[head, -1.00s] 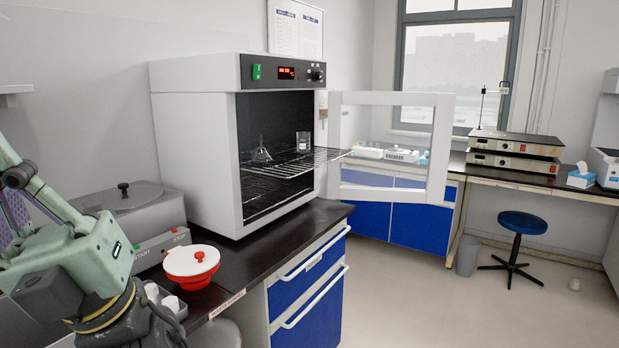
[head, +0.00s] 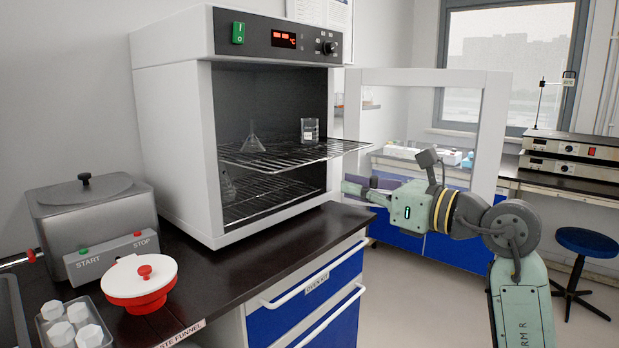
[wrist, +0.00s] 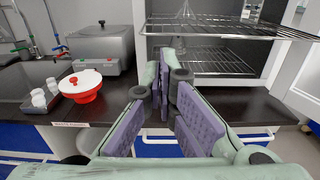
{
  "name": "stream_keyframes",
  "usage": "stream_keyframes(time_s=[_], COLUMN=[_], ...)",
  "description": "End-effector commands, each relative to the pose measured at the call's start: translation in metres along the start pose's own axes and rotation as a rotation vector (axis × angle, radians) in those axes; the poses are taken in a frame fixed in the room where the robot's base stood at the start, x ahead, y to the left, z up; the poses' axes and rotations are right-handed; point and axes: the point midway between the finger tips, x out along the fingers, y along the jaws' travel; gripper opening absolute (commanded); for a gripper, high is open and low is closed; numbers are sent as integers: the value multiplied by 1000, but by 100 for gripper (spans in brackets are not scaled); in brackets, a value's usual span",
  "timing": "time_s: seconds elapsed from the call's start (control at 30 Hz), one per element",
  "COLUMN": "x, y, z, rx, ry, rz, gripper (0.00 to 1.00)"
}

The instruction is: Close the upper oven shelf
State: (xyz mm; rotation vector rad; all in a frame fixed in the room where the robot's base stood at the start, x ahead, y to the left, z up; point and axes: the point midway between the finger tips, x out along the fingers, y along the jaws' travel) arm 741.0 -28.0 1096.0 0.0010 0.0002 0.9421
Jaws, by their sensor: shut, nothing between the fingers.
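The white oven (head: 172,140) stands on the dark counter with its glass door (head: 492,120) swung open to the right. The upper oven shelf (head: 290,154), a wire rack, sticks out past the oven's front. The shelf crosses the top of the wrist view (wrist: 220,30). My gripper (head: 350,190) is shut and empty, in front of the oven opening, below the shelf's outer edge and apart from it. Its purple-padded fingers (wrist: 172,88) show in the wrist view.
The lower wire shelf (head: 268,196) sits inside the oven with a flask (head: 227,186) at its left. A red and white funnel (head: 141,281), a grey lidded bath (head: 90,215) and white-capped bottles (head: 67,322) are at left. A blue stool (head: 586,242) stands at right.

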Motion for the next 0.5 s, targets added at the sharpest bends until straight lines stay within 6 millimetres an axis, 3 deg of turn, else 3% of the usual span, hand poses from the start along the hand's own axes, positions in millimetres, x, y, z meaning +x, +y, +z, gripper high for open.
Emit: stream_keyframes(time_s=[0.17, 0.5], x=[20, 92], y=[0, 1], z=[2, 3], rx=[0, 2], ry=[4, 1], rz=[2, 4], gripper=[0, 0])
